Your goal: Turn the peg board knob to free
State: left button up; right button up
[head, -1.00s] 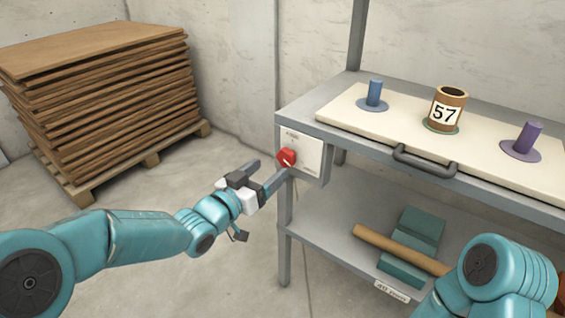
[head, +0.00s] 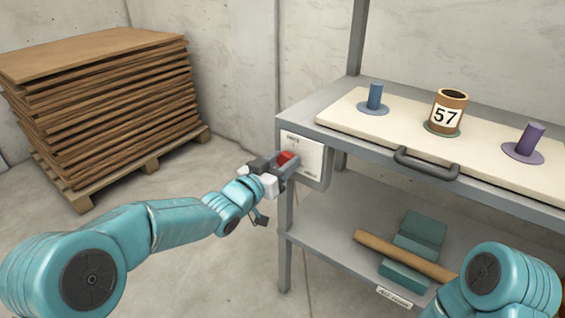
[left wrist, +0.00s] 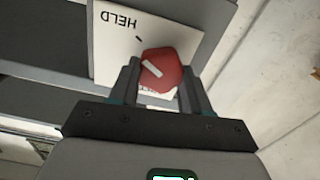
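The red knob (head: 287,158) is on a pale panel (head: 312,160) fixed to the left end of the workbench. In the left wrist view the knob (left wrist: 161,70) has a short white mark slanting toward its upper left. The panel (left wrist: 112,55) carries the word HELD, upside down there, on that same side. Other lettering is partly hidden. My left gripper (head: 284,164) is at the knob, one finger on each side (left wrist: 160,82). The fingers look open, very close to its sides; I cannot tell whether they touch. My right gripper is out of view.
A grey handle (head: 425,165) sticks out in front. Stacked boards (head: 100,100) stand left, with open floor between.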

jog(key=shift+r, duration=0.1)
